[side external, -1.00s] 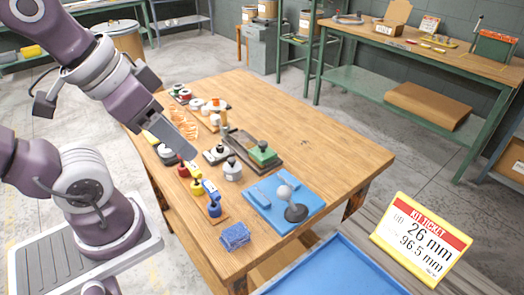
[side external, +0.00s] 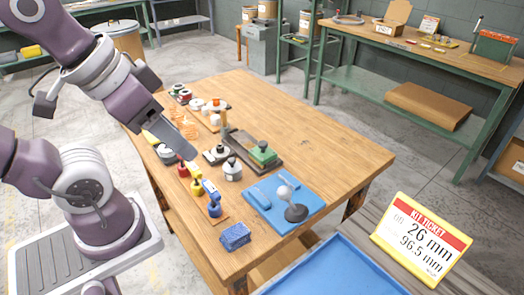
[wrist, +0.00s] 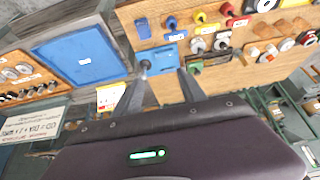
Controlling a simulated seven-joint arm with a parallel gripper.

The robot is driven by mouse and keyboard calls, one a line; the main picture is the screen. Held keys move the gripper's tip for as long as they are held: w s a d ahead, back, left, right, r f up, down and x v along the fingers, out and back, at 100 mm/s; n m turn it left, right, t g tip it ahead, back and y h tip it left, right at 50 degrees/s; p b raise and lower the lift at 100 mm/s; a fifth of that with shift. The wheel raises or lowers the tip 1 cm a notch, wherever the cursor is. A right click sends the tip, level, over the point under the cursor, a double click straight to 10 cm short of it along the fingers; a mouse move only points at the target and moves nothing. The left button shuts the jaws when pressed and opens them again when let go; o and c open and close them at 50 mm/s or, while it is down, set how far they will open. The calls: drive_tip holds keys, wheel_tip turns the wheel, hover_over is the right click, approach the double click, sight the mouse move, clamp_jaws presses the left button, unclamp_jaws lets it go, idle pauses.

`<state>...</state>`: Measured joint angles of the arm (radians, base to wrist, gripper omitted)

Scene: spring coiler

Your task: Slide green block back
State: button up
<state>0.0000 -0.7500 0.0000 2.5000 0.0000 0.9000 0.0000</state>
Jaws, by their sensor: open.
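The green block (side external: 263,153) has a dark knob on top and sits at the front right end of a long dark base (side external: 240,143) on the wooden bench. My gripper (side external: 190,147) is above the bench's left side, to the left of the green block and apart from it. In the wrist view my gripper (wrist: 160,82) shows two fingers spread with nothing between them.
A blue plate (side external: 285,205) with a grey ball-topped lever stands in front of the green block. Red, yellow and blue knobbed pieces and a grey-white knobbed piece (side external: 232,170) lie to the left. The kit ticket (side external: 421,240) reads 26 mm and 96.5 mm. The bench's right side is clear.

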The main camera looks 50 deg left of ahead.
drive_tip(key=w+a+r+m+g, duration=0.1)
drive_tip(key=w+a+r, duration=0.1)
drive_tip(key=w, duration=0.5)
drive_tip(key=m+g, duration=0.4)
drive_tip(key=g, duration=0.1)
hover_over(263, 142)
wheel_tip(263, 142, down, 16)
drive_tip(key=shift+f, duration=0.1)
wheel_tip(263, 142, down, 6)
drive_tip(key=shift+r, duration=0.2)
drive_tip(key=shift+d+f, duration=0.1)
drive_tip(key=shift+f, duration=0.35)
clamp_jaws()
